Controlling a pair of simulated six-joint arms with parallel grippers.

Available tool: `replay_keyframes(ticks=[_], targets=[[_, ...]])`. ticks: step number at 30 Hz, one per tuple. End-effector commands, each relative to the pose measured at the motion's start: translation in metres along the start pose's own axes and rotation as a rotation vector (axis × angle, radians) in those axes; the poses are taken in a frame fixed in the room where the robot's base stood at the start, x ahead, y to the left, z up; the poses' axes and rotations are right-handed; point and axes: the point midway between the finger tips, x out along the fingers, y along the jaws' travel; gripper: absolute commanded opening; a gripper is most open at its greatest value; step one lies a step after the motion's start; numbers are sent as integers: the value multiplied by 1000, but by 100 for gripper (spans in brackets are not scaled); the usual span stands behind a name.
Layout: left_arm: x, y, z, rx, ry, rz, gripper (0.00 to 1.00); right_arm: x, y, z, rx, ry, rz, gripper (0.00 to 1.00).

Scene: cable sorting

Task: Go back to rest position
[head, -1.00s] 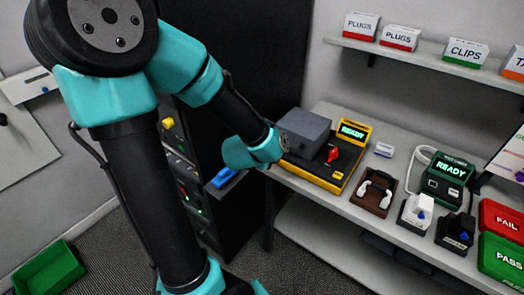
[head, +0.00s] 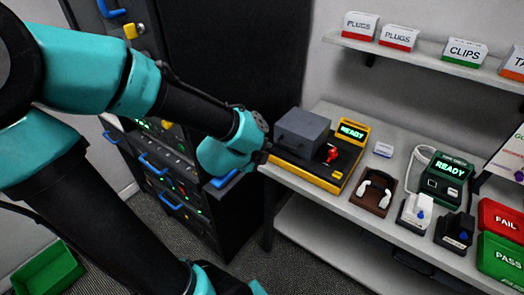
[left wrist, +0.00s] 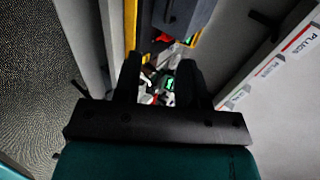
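My left arm reaches in from the left in the head view. Its wrist is beside the left end of the yellow tester (head: 318,181), and its fingertips cannot be made out there. In the left wrist view my left gripper (left wrist: 160,75) has its two dark fingers apart, with nothing seen held between them. The tester carries a grey box (head: 303,130), a red knob (head: 332,154) and a READY display (head: 352,132). My right gripper is not in view.
The white bench (head: 392,158) also holds a brown cradle (head: 373,192), a green READY unit (head: 447,175), and red FAIL (head: 505,217) and green PASS (head: 502,257) bins. A dark cabinet with blue handles (head: 172,200) stands left. Labelled boxes line the shelf (head: 428,60).

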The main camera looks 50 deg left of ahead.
Motion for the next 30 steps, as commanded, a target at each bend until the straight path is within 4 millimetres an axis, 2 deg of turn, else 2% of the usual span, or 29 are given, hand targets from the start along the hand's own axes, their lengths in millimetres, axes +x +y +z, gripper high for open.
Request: replay_keyframes(ticks=[10,14,20,30], targets=[[1,0,0,-1,0,1,38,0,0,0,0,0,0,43],[7,3,-2,-24,8,16,38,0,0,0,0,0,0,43],[36,16,-14,-155,38,89,38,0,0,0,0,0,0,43],[101,62,-49,-495,68,291,38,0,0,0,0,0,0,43]])
